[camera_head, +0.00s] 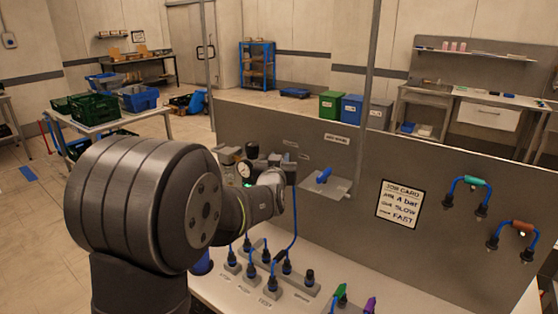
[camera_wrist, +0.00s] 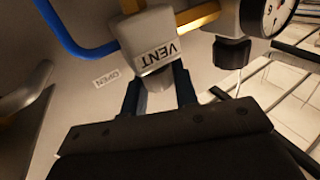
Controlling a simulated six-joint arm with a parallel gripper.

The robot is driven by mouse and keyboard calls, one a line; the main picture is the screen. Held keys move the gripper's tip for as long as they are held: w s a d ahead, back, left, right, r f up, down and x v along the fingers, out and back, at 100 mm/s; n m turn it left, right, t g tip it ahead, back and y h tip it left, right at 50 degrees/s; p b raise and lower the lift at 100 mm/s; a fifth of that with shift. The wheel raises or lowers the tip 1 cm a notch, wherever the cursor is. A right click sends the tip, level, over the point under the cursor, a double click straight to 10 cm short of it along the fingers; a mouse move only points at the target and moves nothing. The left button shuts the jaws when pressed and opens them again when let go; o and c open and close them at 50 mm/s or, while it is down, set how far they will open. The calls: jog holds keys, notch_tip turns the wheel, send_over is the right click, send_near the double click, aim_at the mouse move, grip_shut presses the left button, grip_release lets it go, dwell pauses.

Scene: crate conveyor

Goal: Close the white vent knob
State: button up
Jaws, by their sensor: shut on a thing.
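The white vent knob (camera_wrist: 160,78) shows in the wrist view below a pale block labelled VENT (camera_wrist: 153,50). My gripper (camera_wrist: 160,88) has one finger on each side of the knob and is shut on it. A small OPEN label (camera_wrist: 113,77) is on the panel to the left of the knob. In the head view my arm hides the knob and my fingertips; the round gauge (camera_head: 245,168) beside them shows.
In the wrist view a black knob (camera_wrist: 232,53) hangs under the gauge (camera_wrist: 276,14), close to the right. A blue hose (camera_wrist: 75,40) curves at left. The head view shows a job card (camera_head: 400,204) on the grey panel and several black sockets with blue cables below.

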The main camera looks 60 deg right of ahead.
jog(key=shift+r, duration=0.15)
jog(key=o, duration=0.7)
jog(key=shift+o, duration=1.3)
jog(key=v, duration=1.7)
jog(key=shift+s, duration=0.2)
jog(key=shift+a, duration=0.1)
jog(key=x, duration=1.7)
jog(key=shift+w+f, duration=0.2)
